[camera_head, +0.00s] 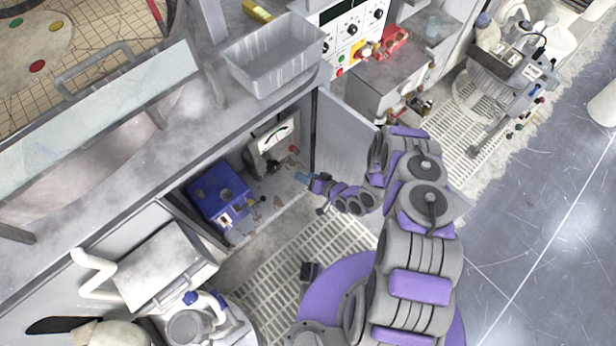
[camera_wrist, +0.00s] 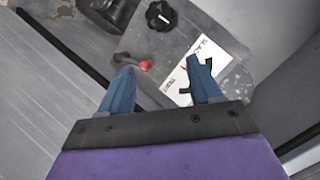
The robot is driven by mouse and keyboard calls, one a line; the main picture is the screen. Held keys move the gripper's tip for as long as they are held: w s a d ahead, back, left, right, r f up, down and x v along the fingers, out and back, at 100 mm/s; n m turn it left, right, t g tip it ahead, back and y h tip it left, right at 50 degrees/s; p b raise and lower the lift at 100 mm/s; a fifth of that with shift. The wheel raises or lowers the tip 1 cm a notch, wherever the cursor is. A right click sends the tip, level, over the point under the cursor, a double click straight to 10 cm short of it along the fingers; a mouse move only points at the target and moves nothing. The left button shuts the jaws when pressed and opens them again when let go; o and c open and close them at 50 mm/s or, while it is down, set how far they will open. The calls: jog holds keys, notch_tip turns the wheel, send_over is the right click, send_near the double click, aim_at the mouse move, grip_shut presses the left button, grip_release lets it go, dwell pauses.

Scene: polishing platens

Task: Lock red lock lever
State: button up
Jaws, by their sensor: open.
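A short dark lever with a red knob (camera_wrist: 146,65) shows on a grey panel in the wrist view. In the head view a small red spot (camera_head: 293,150) beside the gauge box appears to be this knob. My gripper (camera_wrist: 162,76) is open, its two blue fingers apart and empty. The red knob lies between and just beyond the fingertips, nearer the left finger; I cannot tell whether they touch. In the head view my gripper (camera_head: 302,177) reaches into the open cabinet, just below the red spot.
A black round knob (camera_wrist: 160,15) and a white printed label (camera_wrist: 190,78) are on the same panel. In the cabinet stand a gauge box (camera_head: 270,138) and a blue box (camera_head: 217,193). An open cabinet door (camera_head: 345,135) stands close to my arm. A grey bin (camera_head: 272,55) sits above.

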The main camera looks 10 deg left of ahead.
jog(key=shift+s+d, duration=0.1)
jog(key=shift+s, duration=0.25)
jog(key=shift+c, duration=0.4)
